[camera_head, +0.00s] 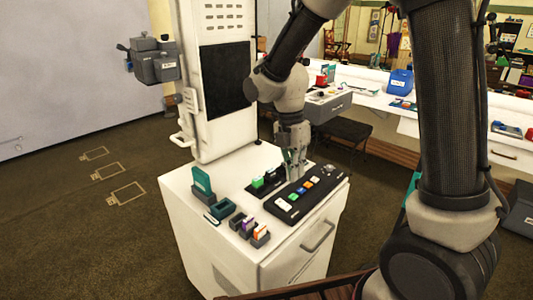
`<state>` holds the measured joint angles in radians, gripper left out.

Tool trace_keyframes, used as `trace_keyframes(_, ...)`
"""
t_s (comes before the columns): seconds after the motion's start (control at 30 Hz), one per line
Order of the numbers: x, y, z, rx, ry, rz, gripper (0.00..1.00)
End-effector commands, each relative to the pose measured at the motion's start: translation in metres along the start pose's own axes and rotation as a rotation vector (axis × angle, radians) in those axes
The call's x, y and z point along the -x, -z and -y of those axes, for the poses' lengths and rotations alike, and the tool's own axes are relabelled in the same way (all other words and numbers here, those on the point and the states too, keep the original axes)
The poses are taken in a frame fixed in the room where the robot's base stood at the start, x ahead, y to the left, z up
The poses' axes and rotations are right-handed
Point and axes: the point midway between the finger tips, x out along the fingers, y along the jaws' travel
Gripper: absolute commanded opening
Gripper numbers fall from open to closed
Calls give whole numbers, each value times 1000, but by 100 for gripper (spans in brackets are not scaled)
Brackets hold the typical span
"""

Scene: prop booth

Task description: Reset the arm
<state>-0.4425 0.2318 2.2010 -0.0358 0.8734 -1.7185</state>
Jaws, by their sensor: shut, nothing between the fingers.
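My arm comes in from the right of the head view and bends down over a white cabinet (190,228). My gripper (293,174) points down above the cabinet top. Its fingers are shut with nothing visible held between them. The fingertips are just beside a black panel (317,192) with colored buttons, near its back left end. I cannot tell whether they touch it.
A black tray (262,190) with a green block lies left of the gripper. A teal card (202,180) stands in a holder at the left, near several small holders. A tall white post with a dark screen (226,78) rises behind.

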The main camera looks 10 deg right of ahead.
Motion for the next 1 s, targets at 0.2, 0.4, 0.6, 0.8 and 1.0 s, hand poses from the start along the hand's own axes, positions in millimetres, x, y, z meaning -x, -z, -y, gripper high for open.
trace_keyframes(0.2, -1, 1, 4, -277, 14, -1, 0)
trace_keyframes(0.4, 1, 5, 40, -818, 46, 1, 0)
trace_keyframes(0.6, 42, -8, 105, -1459, -47, -64, 0)
trace_keyframes(0.8, 77, -20, 179, -1934, -194, -209, 0)
trace_keyframes(1.0, 100, -26, 232, -2085, -379, -337, 0)
